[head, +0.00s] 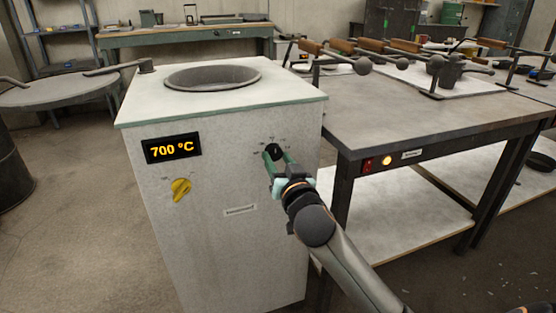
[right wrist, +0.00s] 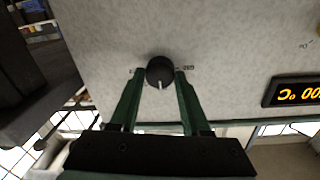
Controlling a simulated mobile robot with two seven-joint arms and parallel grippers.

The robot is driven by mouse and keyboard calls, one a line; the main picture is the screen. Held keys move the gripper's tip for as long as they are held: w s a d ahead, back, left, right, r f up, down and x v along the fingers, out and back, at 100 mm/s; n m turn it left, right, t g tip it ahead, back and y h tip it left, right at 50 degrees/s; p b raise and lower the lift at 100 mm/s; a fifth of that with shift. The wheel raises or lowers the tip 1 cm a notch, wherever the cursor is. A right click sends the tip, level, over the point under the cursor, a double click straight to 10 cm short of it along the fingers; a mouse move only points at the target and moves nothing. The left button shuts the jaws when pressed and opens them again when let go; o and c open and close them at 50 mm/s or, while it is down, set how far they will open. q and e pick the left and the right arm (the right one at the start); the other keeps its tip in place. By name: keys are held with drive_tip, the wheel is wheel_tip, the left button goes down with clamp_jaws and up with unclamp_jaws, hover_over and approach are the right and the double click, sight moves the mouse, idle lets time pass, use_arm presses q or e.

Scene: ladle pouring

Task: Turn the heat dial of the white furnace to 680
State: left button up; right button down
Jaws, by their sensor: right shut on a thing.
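The white furnace (head: 225,250) stands in the middle of the head view, with a round opening in its top. Its display (head: 172,148) reads 700 °C in yellow digits. The black heat dial (head: 274,151) is on the right part of the front face and also shows in the right wrist view (right wrist: 160,72), with a pale pointer line. My right gripper (head: 275,157) has its green fingers on either side of the dial, shut on it; the fingertips flank it in the right wrist view (right wrist: 160,78). My left gripper is not in view.
A yellow knob (head: 180,189) sits below the display. A workbench (head: 420,120) with a lit orange button stands close to the right of the furnace, with ladles (head: 365,66) on a rack. Open floor lies in front left.

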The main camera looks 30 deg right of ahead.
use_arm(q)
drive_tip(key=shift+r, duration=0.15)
use_arm(e)
drive_tip(key=shift+r+n+p, duration=0.1)
drive_tip(key=shift+n+p, duration=0.9)
drive_tip(key=shift+p, duration=0.15)
drive_tip(key=shift+n+p, duration=1.05)
drive_tip(key=shift+n, duration=0.15)
drive_tip(key=n+p, duration=0.2)
drive_tip(key=n, duration=0.1)
drive_tip(key=shift+d, duration=0.1)
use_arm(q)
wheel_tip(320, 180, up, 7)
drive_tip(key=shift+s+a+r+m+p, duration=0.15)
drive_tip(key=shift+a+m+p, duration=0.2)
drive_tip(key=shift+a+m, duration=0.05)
use_arm(e)
drive_tip(key=shift+n, duration=0.8)
drive_tip(key=shift+f+t, duration=0.2)
drive_tip(key=shift+t, duration=0.1)
drive_tip(key=shift+c, duration=1.8)
unclamp_jaws()
